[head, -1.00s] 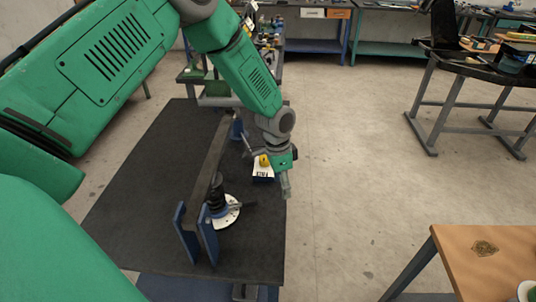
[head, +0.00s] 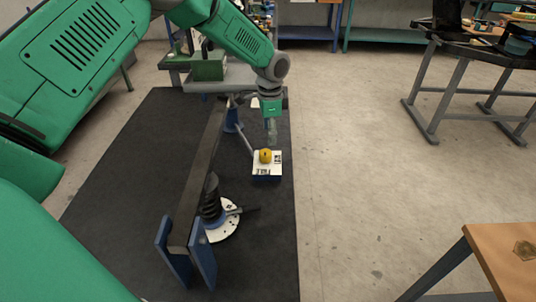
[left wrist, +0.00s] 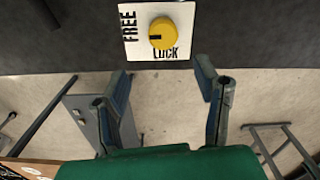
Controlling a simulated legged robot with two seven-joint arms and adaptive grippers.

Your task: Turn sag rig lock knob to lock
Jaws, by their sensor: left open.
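The yellow lock knob (head: 265,156) sits on a white label plate on a blue block (head: 267,177) at the right side of the rig. In the left wrist view the knob (left wrist: 163,33) has a black mark on its left side, toward the word FREE; the word LOCK is below it. My left gripper (head: 271,139) points down just beyond the knob in the head view. In the left wrist view its two fingers (left wrist: 163,84) are spread apart and empty, with the knob ahead of them. My right gripper is not in view.
The rig's long dark bar (head: 202,160) runs left of the knob, with blue end plates (head: 202,255). Floor (head: 350,150) is open to the right.

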